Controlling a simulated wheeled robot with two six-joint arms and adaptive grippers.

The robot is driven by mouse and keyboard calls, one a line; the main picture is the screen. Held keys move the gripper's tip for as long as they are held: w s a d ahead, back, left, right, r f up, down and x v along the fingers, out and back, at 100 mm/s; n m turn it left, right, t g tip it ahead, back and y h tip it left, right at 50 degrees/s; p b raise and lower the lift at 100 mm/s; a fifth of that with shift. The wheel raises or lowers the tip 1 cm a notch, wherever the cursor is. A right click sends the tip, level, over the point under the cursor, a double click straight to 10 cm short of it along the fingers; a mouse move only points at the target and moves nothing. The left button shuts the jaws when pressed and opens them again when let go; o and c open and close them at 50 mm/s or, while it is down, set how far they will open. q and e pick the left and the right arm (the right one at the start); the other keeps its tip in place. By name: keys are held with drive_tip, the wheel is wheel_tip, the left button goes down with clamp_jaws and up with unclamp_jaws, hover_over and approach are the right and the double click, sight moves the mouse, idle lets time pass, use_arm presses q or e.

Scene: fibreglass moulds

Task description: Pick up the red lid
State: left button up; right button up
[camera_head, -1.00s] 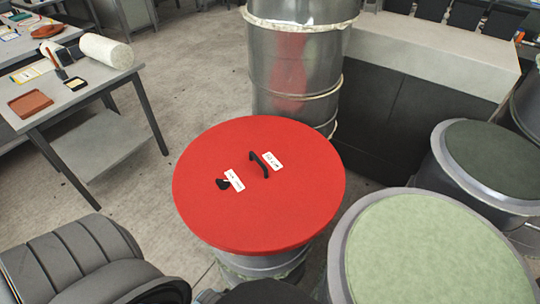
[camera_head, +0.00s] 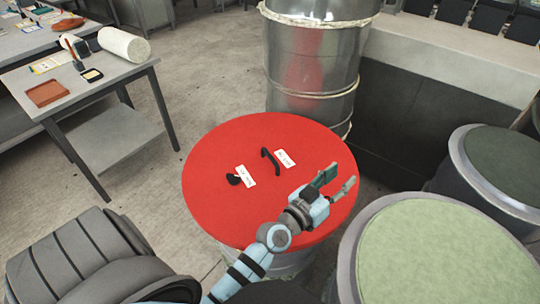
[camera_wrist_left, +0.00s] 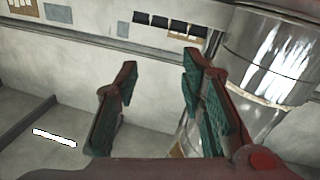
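The red lid (camera_head: 225,165) is a flat round disc lying on top of a grey metal drum in the head view. It carries a black handle (camera_head: 270,159), a small black knob (camera_head: 233,180) and white labels. My left gripper (camera_head: 340,182) is over the lid's right part, its fingers apart and empty, pointing to the upper right. In the left wrist view, the open fingers (camera_wrist_left: 150,105) have nothing between them, and the lid does not show. My right gripper is not in view.
A tall metal drum (camera_head: 312,65) stands behind the lid. Green-topped drums (camera_head: 435,255) and (camera_head: 505,160) stand to the right. A table (camera_head: 95,85) with a white roll (camera_head: 123,45) is at the upper left. Open floor lies between table and drums.

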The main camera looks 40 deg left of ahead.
use_arm(q)
drive_tip(key=w+a+r+n+y, duration=0.1)
drive_tip(key=w+a+n+y, duration=0.4)
drive_tip(key=a+n+y, duration=0.5)
drive_tip(key=n+g+y, duration=0.5)
drive_tip(key=g, duration=0.6)
approach(273, 159)
drive_tip(key=w+f+g+b, duration=0.1)
drive_tip(key=b, duration=0.2)
drive_tip(key=shift+w+b, duration=0.3)
drive_tip(key=b+x, duration=0.5)
drive_tip(key=shift+a, duration=0.35)
drive_tip(key=shift+w+a+f, duration=0.1)
drive_tip(key=shift+w+a, duration=0.1)
drive_tip(key=shift+a, duration=0.1)
drive_tip(key=b+x, duration=0.2)
drive_tip(key=b, duration=0.1)
drive_tip(key=b+x, duration=0.2)
drive_tip(key=b, duration=0.1)
drive_tip(key=shift+s+a, duration=0.25)
drive_tip(key=shift+a, duration=0.25)
drive_tip(key=shift+w+a, duration=0.15)
drive_tip(key=shift+r, duration=0.2)
clamp_jaws()
